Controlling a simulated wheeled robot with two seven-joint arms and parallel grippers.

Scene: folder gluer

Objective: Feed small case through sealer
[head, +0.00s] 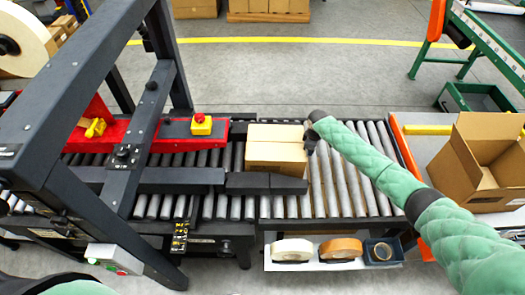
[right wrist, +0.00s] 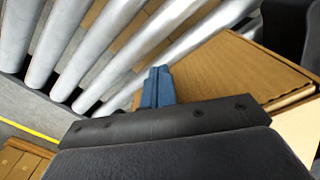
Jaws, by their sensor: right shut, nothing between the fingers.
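The small cardboard case (head: 276,151) sits on the roller conveyor (head: 345,175), just right of the sealer (head: 85,125) with its dark frame and red parts. Its near side is close to the dark side guide (head: 265,184). My right gripper (head: 311,143) is at the case's right side, near its far right corner. In the right wrist view, its blue fingertips (right wrist: 158,87) are together and empty beside the case (right wrist: 235,68); I cannot tell whether they touch it. My left gripper is not in view.
An open carton (head: 484,160) stands at the right beyond an orange rail. A shelf with tape rolls (head: 293,250) hangs at the conveyor's near side. Rollers right of the case are clear apart from my arm above.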

